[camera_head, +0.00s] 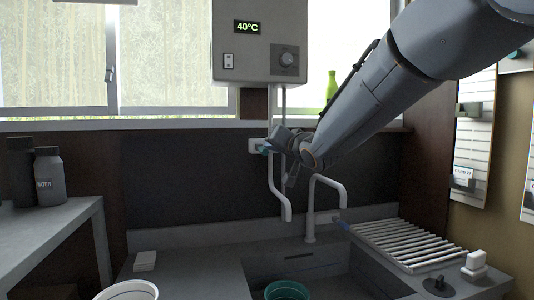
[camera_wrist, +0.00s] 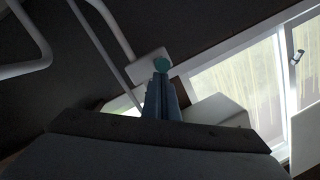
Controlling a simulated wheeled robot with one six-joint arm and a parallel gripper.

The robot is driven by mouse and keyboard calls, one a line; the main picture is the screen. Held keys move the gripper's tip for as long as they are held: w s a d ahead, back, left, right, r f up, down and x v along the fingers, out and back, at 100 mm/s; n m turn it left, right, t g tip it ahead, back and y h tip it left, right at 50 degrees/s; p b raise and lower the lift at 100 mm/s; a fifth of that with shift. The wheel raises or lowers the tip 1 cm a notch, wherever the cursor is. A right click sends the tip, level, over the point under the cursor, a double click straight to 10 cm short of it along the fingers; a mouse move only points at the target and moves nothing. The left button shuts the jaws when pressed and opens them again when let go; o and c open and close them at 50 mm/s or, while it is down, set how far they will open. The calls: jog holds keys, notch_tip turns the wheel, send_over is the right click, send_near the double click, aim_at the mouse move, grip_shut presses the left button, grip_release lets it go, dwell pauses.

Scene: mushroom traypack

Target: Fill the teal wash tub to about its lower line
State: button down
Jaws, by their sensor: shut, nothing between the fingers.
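The teal wash tub (camera_head: 287,287) stands in the sink at the bottom of the head view, cut off by the frame edge. Its lower line and any water in it cannot be seen. Above it, a white pipe (camera_head: 285,212) comes down from the water heater (camera_head: 258,40), which reads 40°C. No stream shows at its end. My gripper (camera_head: 271,147) is shut and empty at the teal knob (camera_head: 264,147) on a white wall plate. In the wrist view the shut fingertips (camera_wrist: 161,78) point at the knob (camera_wrist: 162,63), very close; I cannot tell if they touch.
A white curved tap (camera_head: 311,228) with a blue handle stands behind the sink. A drying rack (camera_head: 405,245) lies on the right. A white bucket (camera_head: 127,291) is at the lower left. A dark bottle (camera_head: 49,178) stands on the left shelf. A green bottle (camera_head: 331,88) is by the window.

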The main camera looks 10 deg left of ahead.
notch_tip(320, 180, down, 3)
jog(key=t+y+b, duration=0.2)
jog(key=t+b, duration=0.1)
jog(key=b, duration=0.9)
jog(key=shift+n, duration=0.3)
jog(key=shift+f, duration=0.1)
dwell(4.8)
jog(key=s+d+p, duration=0.1)
jog(key=s+d, duration=0.7)
jog(key=shift+d+r, duration=0.25)
jog(key=shift+r, duration=0.15)
